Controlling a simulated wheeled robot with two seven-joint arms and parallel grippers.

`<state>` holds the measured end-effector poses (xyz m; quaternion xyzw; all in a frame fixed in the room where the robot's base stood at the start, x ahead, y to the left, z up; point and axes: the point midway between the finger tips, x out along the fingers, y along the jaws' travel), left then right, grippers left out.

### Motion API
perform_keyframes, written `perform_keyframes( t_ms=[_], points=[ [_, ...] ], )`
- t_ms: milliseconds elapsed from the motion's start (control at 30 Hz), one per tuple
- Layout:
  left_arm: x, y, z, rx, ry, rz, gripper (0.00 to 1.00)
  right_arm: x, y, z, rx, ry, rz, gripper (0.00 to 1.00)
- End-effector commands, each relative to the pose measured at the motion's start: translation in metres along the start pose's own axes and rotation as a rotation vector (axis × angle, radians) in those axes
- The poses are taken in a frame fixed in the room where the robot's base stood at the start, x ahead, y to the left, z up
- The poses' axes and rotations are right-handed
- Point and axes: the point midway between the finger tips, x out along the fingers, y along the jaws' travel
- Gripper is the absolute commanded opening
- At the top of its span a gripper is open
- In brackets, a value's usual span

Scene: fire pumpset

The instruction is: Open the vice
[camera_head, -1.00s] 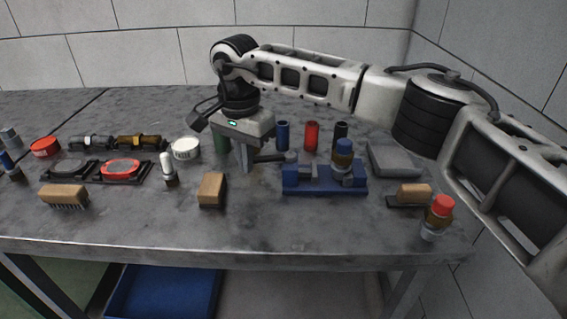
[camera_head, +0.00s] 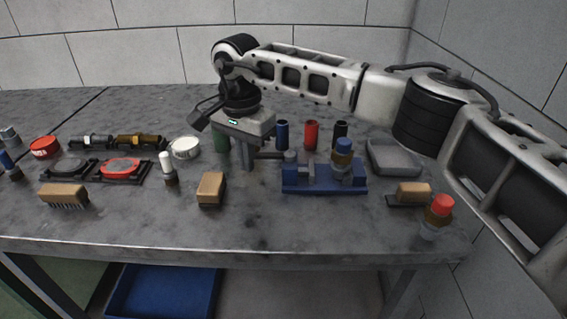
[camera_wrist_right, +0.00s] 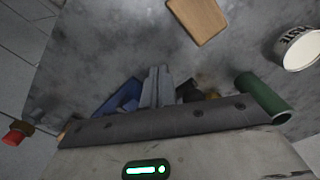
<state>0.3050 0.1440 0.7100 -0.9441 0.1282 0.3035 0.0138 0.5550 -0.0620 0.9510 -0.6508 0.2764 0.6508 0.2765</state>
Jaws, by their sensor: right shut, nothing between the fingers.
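The blue vice (camera_head: 325,188) stands on the bench right of centre. Its grey bar-like handle (camera_head: 268,155) points out to the left, close to my right gripper. My left gripper is not in view.
Green, blue (camera_head: 282,135), red (camera_head: 311,135) and black tubes stand behind the handle. A wooden block (camera_head: 211,188) lies in front of the gripper. A grey block (camera_head: 393,157) and a brush (camera_head: 412,194) lie right of the vice. The front bench strip is mostly clear.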

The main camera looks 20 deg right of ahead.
Motion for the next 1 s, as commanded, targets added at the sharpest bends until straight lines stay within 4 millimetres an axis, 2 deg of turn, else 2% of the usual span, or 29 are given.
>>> perform_keyframes(
  t_ms=[433, 1000],
  points=[
    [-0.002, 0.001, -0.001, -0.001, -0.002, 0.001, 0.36, -0.004, 0.007, 0.005, 0.001, 0.000, 0.000, 0.00],
    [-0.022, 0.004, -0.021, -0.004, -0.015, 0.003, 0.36, -0.049, 0.007, 0.005, 0.000, 0.000, -0.001, 0.00]
  ],
)
